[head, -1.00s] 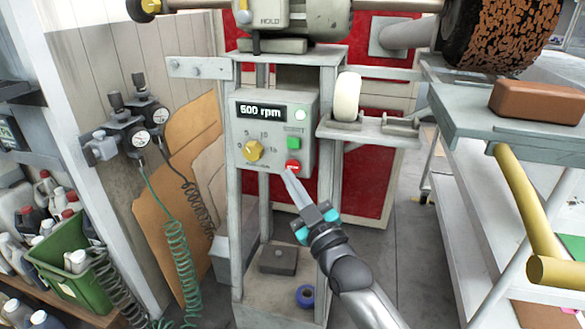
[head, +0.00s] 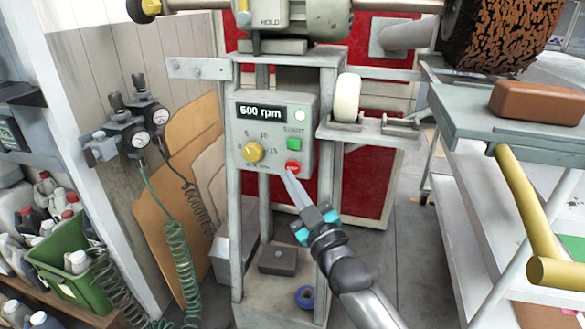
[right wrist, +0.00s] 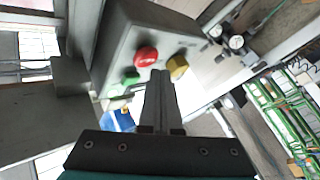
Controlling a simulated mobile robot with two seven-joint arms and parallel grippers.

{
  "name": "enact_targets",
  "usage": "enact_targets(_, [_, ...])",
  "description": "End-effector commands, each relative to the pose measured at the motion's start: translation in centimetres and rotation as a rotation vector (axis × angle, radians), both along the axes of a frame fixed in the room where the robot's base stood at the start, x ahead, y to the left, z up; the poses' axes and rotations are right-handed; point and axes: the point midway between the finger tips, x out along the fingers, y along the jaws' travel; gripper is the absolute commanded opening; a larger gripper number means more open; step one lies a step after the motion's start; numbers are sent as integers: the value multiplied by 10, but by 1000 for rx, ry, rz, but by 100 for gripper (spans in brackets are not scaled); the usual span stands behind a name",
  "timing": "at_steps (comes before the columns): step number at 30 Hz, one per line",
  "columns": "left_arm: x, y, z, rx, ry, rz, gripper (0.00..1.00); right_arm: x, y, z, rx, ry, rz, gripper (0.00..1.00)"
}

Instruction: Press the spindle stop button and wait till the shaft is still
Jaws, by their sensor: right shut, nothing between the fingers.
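The control box (head: 243,178) stands on the machine frame with its display (head: 262,113) reading 500 rpm and a lit white lamp (head: 300,115). The red stop button (head: 292,167) is at its lower right, below the green start button (head: 294,144). A yellow dial (head: 253,151) is at left. My right gripper (head: 288,174) is shut and empty, its tips just below the red button; I cannot tell whether they touch it. In the right wrist view the red button (right wrist: 146,57) shows just beyond the fingertips (right wrist: 158,75). The brush (head: 495,35) is at upper right. My left gripper is out of view.
A white wheel (head: 347,97) sits on a small shelf right of the box. A grey bench (head: 470,115) carries a brown block (head: 538,102). A yellow tube (head: 528,215) stands at right. Hoses and gauges (head: 135,135) are at left.

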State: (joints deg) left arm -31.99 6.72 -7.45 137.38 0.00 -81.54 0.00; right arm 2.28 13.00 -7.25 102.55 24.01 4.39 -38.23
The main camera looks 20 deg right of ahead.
Motion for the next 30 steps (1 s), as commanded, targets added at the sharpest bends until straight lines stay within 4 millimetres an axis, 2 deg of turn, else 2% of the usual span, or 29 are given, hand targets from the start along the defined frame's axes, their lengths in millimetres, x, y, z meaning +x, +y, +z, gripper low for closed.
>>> enact_targets(22, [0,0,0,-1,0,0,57,0,0,0,0,0,0,0])
enact_targets(30, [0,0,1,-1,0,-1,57,7,-4,0,-2,0,0,0])
